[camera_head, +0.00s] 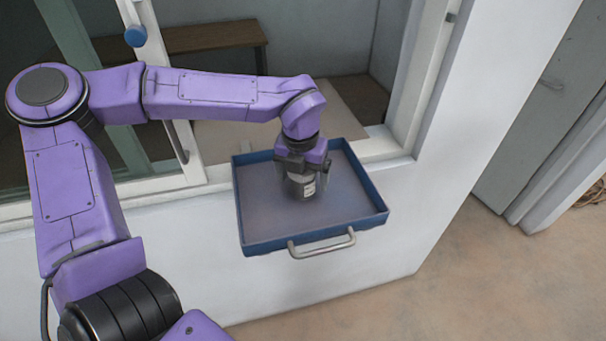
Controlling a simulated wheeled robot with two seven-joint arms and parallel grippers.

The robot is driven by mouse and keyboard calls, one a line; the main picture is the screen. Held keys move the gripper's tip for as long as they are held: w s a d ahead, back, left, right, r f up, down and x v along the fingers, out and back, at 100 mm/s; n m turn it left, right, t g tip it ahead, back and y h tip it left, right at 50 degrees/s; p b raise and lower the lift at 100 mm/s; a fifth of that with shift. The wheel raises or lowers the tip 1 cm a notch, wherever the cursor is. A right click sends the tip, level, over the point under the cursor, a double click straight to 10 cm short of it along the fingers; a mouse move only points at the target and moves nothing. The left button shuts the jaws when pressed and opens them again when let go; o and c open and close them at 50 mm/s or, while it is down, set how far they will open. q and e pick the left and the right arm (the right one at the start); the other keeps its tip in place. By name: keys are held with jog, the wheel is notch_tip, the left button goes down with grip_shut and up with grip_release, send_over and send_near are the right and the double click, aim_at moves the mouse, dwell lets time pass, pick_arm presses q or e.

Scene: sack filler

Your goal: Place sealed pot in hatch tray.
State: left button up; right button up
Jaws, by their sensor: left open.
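The hatch tray (350,227) is a blue-rimmed tray with a grey floor and a metal handle at its front, set at the hatch in the white wall. The sealed pot (301,188), dark with a pale label, stands upright in the tray, near its middle. My left gripper (302,177) reaches down over the pot from above, with its fingers open on either side of it. The gripper hides the top of the pot. I cannot tell whether a finger touches it. My right gripper is not in view.
The hatch window frame (422,80) and the white wall (455,150) border the tray. A brown bench (215,37) stands in the room behind. The tray floor around the pot is clear. Open floor (480,280) lies at the lower right, and a grey door (545,110) stands beyond.

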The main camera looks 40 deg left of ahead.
pick_arm(q)
jog(key=r, duration=0.4)
jog(key=s+r+b, duration=0.1)
jog(key=r, duration=0.7)
jog(key=shift+s+d+r, duration=0.15)
jog(key=shift+s+d, duration=0.05)
jog(key=shift+s, duration=0.05)
